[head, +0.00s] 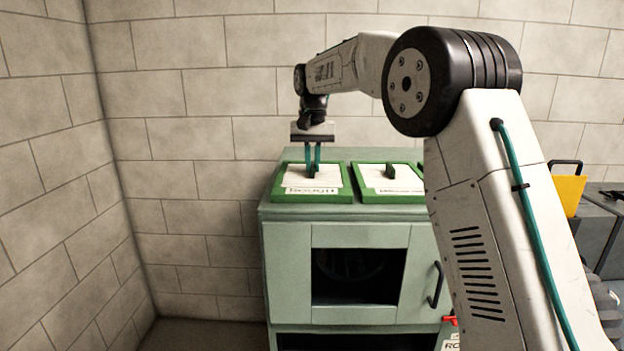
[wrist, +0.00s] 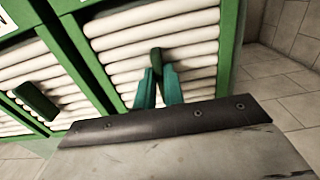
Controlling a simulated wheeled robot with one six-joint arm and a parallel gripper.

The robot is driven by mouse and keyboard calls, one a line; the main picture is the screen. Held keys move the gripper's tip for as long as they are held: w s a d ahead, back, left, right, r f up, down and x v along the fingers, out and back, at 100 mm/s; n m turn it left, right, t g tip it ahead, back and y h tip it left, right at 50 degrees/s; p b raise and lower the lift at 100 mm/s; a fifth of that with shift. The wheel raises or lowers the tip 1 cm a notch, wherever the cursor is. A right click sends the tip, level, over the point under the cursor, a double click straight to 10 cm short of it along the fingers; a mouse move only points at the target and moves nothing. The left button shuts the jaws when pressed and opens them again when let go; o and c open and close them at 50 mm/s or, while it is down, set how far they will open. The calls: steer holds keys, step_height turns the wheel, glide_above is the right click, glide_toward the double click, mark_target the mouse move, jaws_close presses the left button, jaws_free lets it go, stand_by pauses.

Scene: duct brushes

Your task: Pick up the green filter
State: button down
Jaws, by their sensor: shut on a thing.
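A green-framed filter with white pleats (head: 328,180) lies flat on top of the pale green cabinet, at its left side in the head view. It also shows in the wrist view (wrist: 120,50). My gripper (head: 313,172) is above it, with teal fingers pointing down. In the wrist view the fingers (wrist: 158,75) are shut on the filter's dark green handle (wrist: 157,56). The filter appears to rest on the cabinet, with no clear gap below it. A second green-framed filter (head: 405,176) lies beside it to the right, with its own handle (wrist: 37,101), partly hidden by my arm.
The pale green cabinet (head: 285,260) has a dark window and a door handle (head: 435,284). A yellow item (head: 569,193) stands on a grey unit at the right. Block walls stand behind and to the left. Floor at the left is clear.

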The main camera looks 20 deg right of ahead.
mark_target(312, 166)
steer(key=shift+r, duration=0.1)
step_height(312, 166, up, 14)
stand_by(0.7)
steer(key=shift+a, duration=0.1)
